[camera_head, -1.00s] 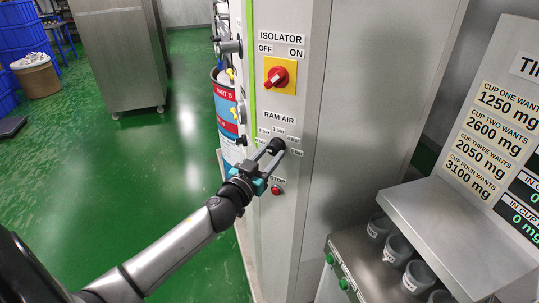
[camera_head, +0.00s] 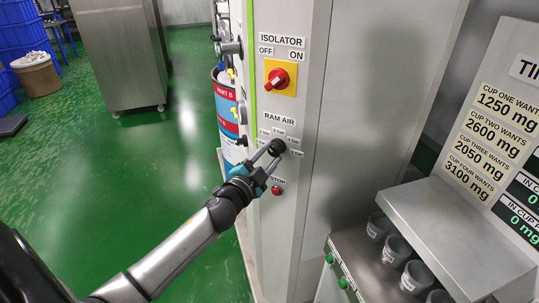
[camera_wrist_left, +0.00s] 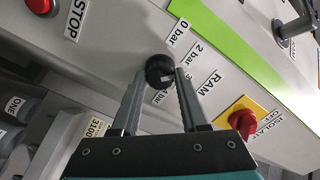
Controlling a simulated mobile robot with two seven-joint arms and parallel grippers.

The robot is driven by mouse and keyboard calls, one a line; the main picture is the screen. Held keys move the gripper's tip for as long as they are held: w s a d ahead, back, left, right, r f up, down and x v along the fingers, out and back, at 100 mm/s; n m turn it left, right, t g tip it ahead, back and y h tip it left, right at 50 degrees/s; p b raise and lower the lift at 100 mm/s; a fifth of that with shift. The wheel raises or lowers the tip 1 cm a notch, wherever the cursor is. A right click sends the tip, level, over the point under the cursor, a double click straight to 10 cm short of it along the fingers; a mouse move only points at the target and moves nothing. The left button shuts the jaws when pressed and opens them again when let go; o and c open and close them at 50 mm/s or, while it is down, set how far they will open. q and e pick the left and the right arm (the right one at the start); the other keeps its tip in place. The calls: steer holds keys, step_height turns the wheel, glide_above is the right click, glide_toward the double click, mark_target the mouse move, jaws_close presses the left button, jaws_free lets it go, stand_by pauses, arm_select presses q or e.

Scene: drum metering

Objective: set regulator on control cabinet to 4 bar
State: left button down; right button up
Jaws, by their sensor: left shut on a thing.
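The regulator is a round black knob (camera_head: 277,147) on the grey control cabinet (camera_head: 285,215), below the RAM AIR label (camera_head: 279,119). Small bar labels ring it; most are too small or covered to read. My left gripper (camera_head: 271,150) is shut on the knob, a finger on either side. In the left wrist view the knob (camera_wrist_left: 158,70) sits between the fingertips, with the 0 bar (camera_wrist_left: 178,34) and 2 bar (camera_wrist_left: 198,53) labels beside it. Other labels are partly behind a finger. I cannot tell which value the knob points to. My right gripper is not in view.
A red stop button (camera_head: 277,190) is just below the knob. The red isolator switch (camera_head: 278,78) on its yellow plate is above. A shelf (camera_head: 455,235) with grey cups (camera_head: 397,250) below it stands at the right.

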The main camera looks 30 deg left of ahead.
arm_select(q)
steer(key=m, duration=0.4)
steer(key=shift+m, duration=0.3)
steer(key=m, duration=0.5)
steer(key=shift+r, duration=0.1)
steer(key=m+p, duration=0.1)
steer(key=m, duration=0.4)
steer(key=shift+r, duration=0.1)
steer(key=shift+m, duration=2.3)
steer(key=shift+c, duration=2.2)
jaws_free()
steer(key=shift+s, duration=0.1)
